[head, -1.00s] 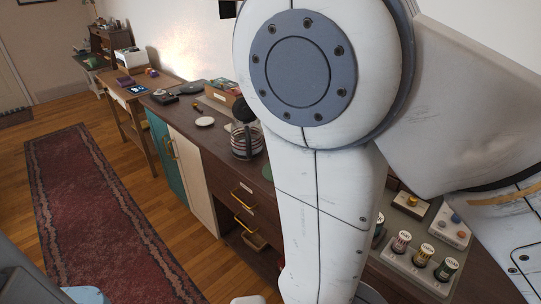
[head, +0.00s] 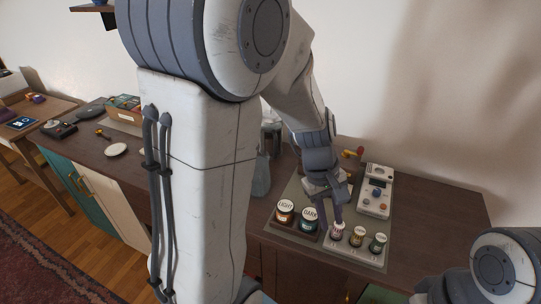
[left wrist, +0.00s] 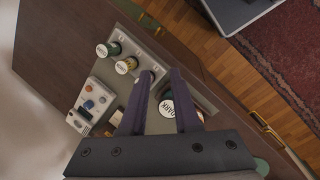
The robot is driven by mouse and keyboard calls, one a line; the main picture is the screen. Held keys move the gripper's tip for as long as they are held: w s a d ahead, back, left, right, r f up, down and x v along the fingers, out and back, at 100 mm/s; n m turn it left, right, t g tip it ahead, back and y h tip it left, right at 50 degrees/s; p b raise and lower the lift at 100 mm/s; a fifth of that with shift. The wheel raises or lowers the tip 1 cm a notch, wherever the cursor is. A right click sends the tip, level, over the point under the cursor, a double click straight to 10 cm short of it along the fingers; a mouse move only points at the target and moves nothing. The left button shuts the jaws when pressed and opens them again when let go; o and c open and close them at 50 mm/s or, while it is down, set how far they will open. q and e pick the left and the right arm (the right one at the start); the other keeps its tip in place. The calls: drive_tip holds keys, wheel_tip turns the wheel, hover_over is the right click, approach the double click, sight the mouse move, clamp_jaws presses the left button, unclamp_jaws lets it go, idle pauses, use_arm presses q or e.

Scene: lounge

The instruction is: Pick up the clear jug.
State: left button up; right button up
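I cannot make out the clear jug for sure in either view. A greyish shape (head: 262,176) shows beside my arm in the head view, largely hidden, and I cannot tell whether it is the jug. My left gripper (head: 335,210) is low over the grey tray with small jars. In the left wrist view, the left gripper's fingers (left wrist: 161,76) are apart with nothing held between them. A jar marked DARK (left wrist: 168,107) shows beyond them, partly hidden. My right gripper is not in view.
On the tray (head: 285,250) stand the LIGHT jar (head: 284,211), the DARK jar (head: 309,220), and several smaller jars. A white control box (head: 376,190) is at the right. The dark wooden top (head: 440,205) is clear further right. A white disc (head: 115,150) lies at the left.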

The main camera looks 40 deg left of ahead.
use_arm(q)
drive_tip(key=w+a+n+t+p, duration=0.1)
drive_tip(key=w+a+n+p, duration=0.25)
drive_tip(key=a+n, duration=0.7)
drive_tip(key=n+t+p, duration=0.2)
drive_tip(key=n, duration=0.6)
approach(261, 189)
drive_tip(key=d, duration=0.2)
drive_tip(key=shift+y, duration=0.5)
drive_tip(key=shift+w+a+b+x, duration=0.1)
drive_tip(key=shift+a+b+x, duration=0.15)
drive_tip(key=shift+x, duration=1.5)
drive_tip(key=shift+w+a+b+x, duration=0.1)
drive_tip(key=shift+a+b+x, duration=0.15)
drive_tip(key=shift+x, duration=1.5)
drive_tip(key=shift+a+b+x, duration=0.15)
drive_tip(key=shift+a+x, duration=0.2)
drive_tip(key=shift+x, duration=1.4)
clamp_jaws()
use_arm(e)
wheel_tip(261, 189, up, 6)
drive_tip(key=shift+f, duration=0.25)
